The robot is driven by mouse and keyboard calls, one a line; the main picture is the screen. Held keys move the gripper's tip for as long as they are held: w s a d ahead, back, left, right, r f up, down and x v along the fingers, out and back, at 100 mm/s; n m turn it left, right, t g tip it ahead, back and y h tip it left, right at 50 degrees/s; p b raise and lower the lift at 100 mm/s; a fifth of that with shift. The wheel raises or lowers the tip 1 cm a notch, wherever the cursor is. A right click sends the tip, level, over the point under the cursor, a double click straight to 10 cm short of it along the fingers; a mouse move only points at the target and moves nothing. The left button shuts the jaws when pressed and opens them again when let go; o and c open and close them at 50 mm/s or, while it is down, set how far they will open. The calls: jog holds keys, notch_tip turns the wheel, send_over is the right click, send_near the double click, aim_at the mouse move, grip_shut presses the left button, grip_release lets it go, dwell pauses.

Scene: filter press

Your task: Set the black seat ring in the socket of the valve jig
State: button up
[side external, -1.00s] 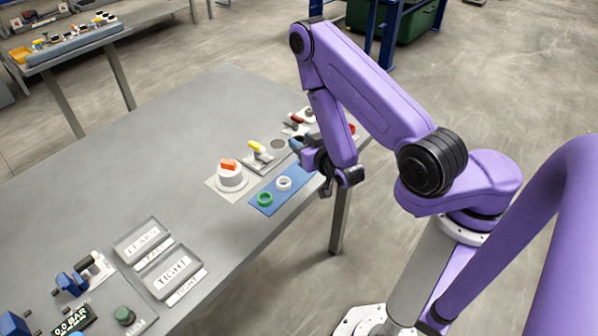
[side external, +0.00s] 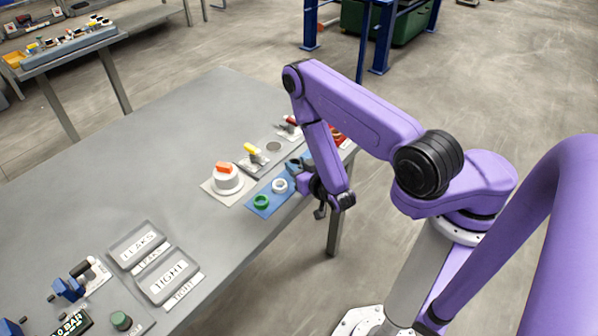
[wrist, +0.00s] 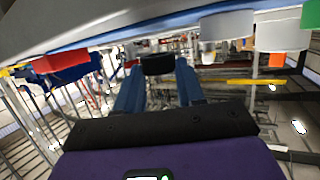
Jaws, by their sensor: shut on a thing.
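My gripper (side external: 293,163) is shut on the black seat ring (wrist: 158,65), which shows between the two blue fingers in the wrist view. In the side view the ring is hidden or too small to make out. The gripper is low at the bench's near edge, by the blue mat (side external: 250,207) and behind the white ring (side external: 279,185). A grey plate with a yellow-handled piece (side external: 251,150) and a dark round spot (side external: 273,147) lies just beyond the gripper; it looks like the valve jig, but I cannot be sure. The held ring is apart from it.
A green ring (side external: 261,201) lies on the blue mat. A white cylinder with an orange top (side external: 226,177) stands on a pale plate. Red parts (side external: 337,135) lie right of the gripper. LEAKS (side external: 136,244) and TIGHT (side external: 168,276) trays sit nearer.

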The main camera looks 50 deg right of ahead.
jog(key=shift+f, duration=1.15)
jog(key=shift+f, duration=0.2)
jog(key=o, duration=1)
jog(key=shift+s, duration=0.1)
jog(key=shift+v, duration=2.25)
jog(key=shift+o, duration=0.6)
jog(key=shift+s+r, duration=0.1)
jog(key=shift+s, duration=0.1)
